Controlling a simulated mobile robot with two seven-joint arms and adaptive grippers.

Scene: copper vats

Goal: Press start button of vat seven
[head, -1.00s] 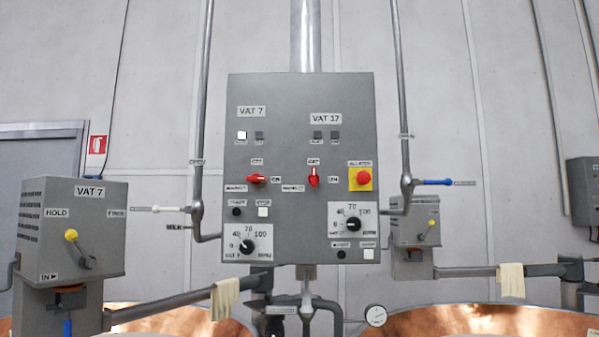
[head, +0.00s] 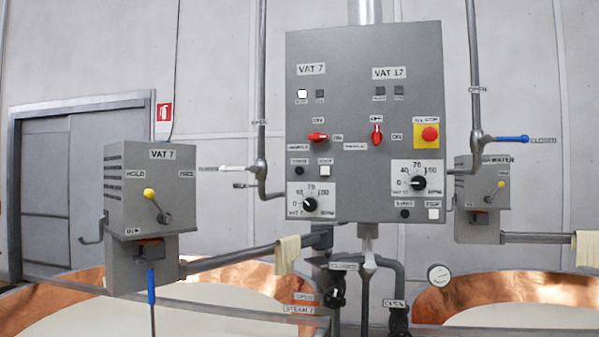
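A grey control panel (head: 364,110) hangs in the middle of the head view. Its left column is labelled VAT 7 (head: 311,69). Below the label are a lit white lamp (head: 302,93) and a dark lamp (head: 319,94). The VAT 7 red switch (head: 318,138) lies horizontal, beside ON. Under it are a round black button (head: 299,171) and a square white button (head: 325,171); their small labels are too blurred to read surely. The VAT 7 dial (head: 310,204) sits below them. Neither gripper is in view.
The VAT 17 column has an upright red switch (head: 377,134), a dial (head: 418,181) and a red stop button (head: 430,134) on yellow. A grey VAT 7 box (head: 151,188) stands left. Copper vats (head: 60,290) lie below; pipes flank the panel.

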